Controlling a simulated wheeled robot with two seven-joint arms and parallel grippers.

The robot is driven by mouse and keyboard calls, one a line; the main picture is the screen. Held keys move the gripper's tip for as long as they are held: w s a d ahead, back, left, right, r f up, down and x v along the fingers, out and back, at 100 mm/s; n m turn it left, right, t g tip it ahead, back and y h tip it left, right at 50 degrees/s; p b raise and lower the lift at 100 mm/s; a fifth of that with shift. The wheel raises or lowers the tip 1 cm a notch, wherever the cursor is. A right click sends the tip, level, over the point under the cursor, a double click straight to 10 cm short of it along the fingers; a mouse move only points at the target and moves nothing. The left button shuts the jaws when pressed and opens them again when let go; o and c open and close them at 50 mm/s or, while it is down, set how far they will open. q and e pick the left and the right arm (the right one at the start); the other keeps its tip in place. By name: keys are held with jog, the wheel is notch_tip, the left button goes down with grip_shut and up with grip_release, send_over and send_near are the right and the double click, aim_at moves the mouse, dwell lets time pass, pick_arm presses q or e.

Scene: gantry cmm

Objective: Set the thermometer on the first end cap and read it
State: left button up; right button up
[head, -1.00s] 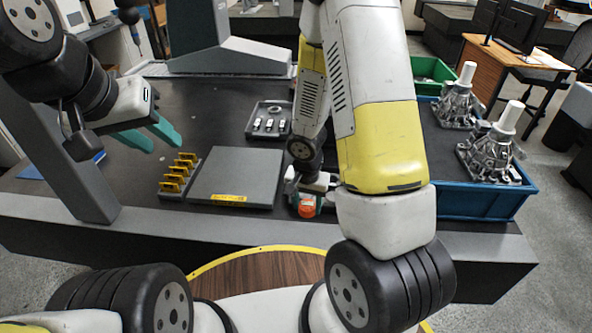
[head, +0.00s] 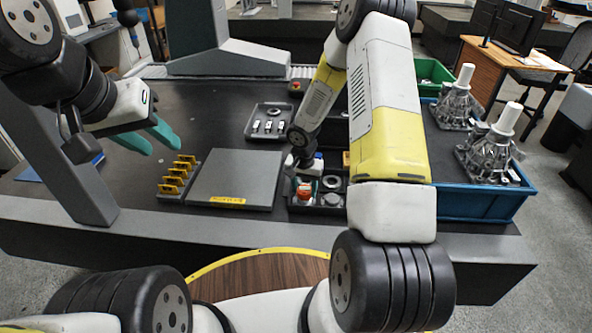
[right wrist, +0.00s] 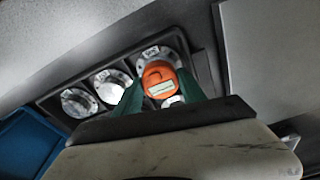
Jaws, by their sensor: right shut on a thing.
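The thermometer (right wrist: 161,84) is orange, with a small pale display; its digits are too small to read. My right gripper (right wrist: 163,97) is shut on it, green fingers at either side. In the head view the thermometer (head: 304,190) is over the left part of a dark tray (head: 321,212) at the table's front. In the right wrist view, a metal end cap (right wrist: 152,55) is right behind the thermometer; I cannot tell whether they touch. Two more end caps, (right wrist: 110,86) and (right wrist: 77,102), sit in a row with it. My left gripper (head: 152,138) is open and empty above the table.
A grey plate (head: 235,178) and a rack of yellow pieces (head: 178,176) lie left of the dark tray. Another small tray (head: 268,122) stands behind. A blue crate (head: 480,205) with metal castings is at the right. The table's left middle is clear.

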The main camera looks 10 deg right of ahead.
jog(key=o, duration=1.1)
jog(key=shift+f, duration=0.1)
jog(key=shift+o, duration=0.2)
notch_tip(320, 180, up, 12)
jog(key=s, duration=0.1)
notch_tip(320, 180, up, 17)
jog(key=n+t, duration=0.2)
send_over(303, 192)
jog(key=s+d, duration=0.1)
jog(key=s, duration=0.6)
jog(key=s+a+r+n+t+y, duration=0.1)
jog(key=s+r+n, duration=0.1)
jog(key=s+r, duration=0.3)
jog(key=s+a+r+n+t+y, duration=0.1)
jog(key=s+r, duration=0.4)
jog(key=s, duration=0.5)
jog(key=shift+s+a+r+n+t+y, duration=0.2)
jog(key=shift+s+n+t+y, duration=0.2)
jog(key=shift+n+t, duration=0.1)
